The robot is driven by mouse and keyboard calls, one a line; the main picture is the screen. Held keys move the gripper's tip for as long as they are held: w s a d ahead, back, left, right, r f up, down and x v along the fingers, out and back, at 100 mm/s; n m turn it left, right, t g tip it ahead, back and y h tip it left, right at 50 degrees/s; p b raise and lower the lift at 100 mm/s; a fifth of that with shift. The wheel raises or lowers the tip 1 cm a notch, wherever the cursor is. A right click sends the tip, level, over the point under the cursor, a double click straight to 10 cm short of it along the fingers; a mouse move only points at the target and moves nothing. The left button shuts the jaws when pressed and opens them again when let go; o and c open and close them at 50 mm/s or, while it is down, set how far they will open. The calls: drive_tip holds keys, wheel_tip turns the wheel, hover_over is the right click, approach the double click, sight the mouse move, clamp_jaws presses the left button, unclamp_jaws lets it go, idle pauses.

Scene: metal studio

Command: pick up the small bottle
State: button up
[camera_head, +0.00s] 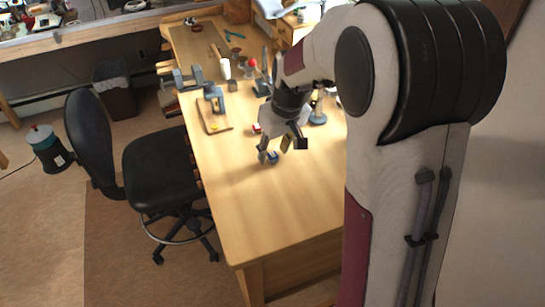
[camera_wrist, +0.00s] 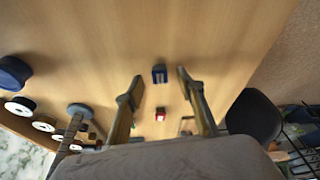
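My gripper (camera_head: 282,148) is open above the wooden table, its fingers pointing down. A small blue object (camera_head: 272,157) with a dark part lies on the table by the fingertips. In the wrist view this blue object (camera_wrist: 159,74) shows between the two spread fingertips, apart from both. A small red and white object (camera_head: 256,128) lies farther back on the table. It also shows in the wrist view (camera_wrist: 160,115), between the fingers. Both are too small to tell clearly whether either is the small bottle. The gripper holds nothing visible.
The wooden table (camera_head: 240,215) is bare toward its front. A board with a clamp-like tool (camera_head: 213,108) stands at left. Several tools and small containers stand at the back. A black chair (camera_head: 160,165) is beside the table's left edge.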

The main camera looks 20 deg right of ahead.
drive_tip(key=shift+w+f, duration=0.15)
drive_tip(key=shift+f, duration=0.35)
drive_tip(key=c, duration=0.9)
